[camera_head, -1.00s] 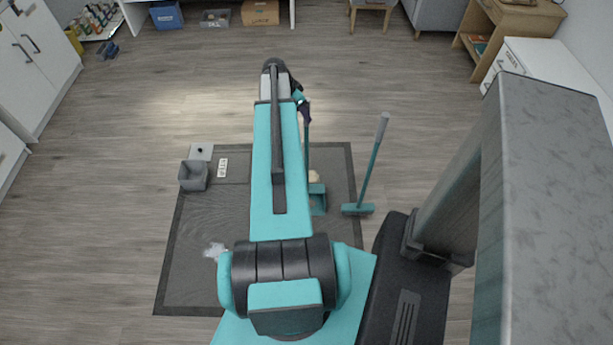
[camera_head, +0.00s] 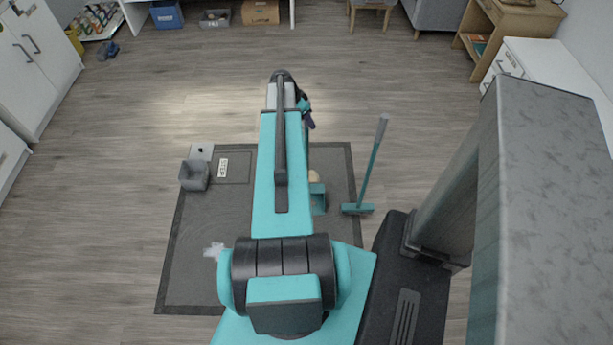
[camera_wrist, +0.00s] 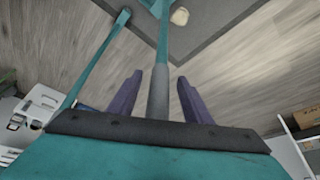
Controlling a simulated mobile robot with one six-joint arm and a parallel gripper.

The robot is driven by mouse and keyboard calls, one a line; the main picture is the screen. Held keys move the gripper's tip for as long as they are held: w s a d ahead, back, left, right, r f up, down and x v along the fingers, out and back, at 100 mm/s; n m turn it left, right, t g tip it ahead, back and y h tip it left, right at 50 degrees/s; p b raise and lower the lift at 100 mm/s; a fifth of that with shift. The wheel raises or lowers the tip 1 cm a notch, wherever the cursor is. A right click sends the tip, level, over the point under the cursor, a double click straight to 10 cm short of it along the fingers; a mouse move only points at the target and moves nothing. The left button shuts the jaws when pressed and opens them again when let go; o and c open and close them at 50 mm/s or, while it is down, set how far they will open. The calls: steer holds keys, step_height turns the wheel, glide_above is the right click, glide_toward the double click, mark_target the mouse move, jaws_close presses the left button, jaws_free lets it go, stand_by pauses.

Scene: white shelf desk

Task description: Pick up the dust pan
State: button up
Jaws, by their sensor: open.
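The teal dust pan (camera_head: 318,203) stands on the dark mat, right of my arm in the head view; my arm hides most of its shaft. In the wrist view its grey handle (camera_wrist: 158,92) lies between my two purple fingers, with the teal shaft (camera_wrist: 163,42) running up from it. My gripper (camera_wrist: 157,88) is open, with a gap visible on both sides of the handle. In the head view one purple finger of my gripper (camera_head: 311,122) shows beside the arm's far end.
A teal broom (camera_head: 371,172) with a grey handle end stands right of the dust pan. It also shows in the wrist view (camera_wrist: 95,62). A grey bin (camera_head: 194,176) stands at the mat's left edge. A pale lump (camera_head: 314,176) is behind the pan.

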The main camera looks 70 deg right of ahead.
steer(key=shift+c, duration=0.3)
jaws_close()
steer(key=shift+r, duration=0.15)
steer(key=shift+r+b, duration=0.45)
steer(key=shift+r, duration=1.2)
steer(key=w+a+r+b, duration=0.1)
steer(key=a, duration=1.5)
steer(key=shift+r, duration=0.2)
steer(key=shift+d, duration=0.1)
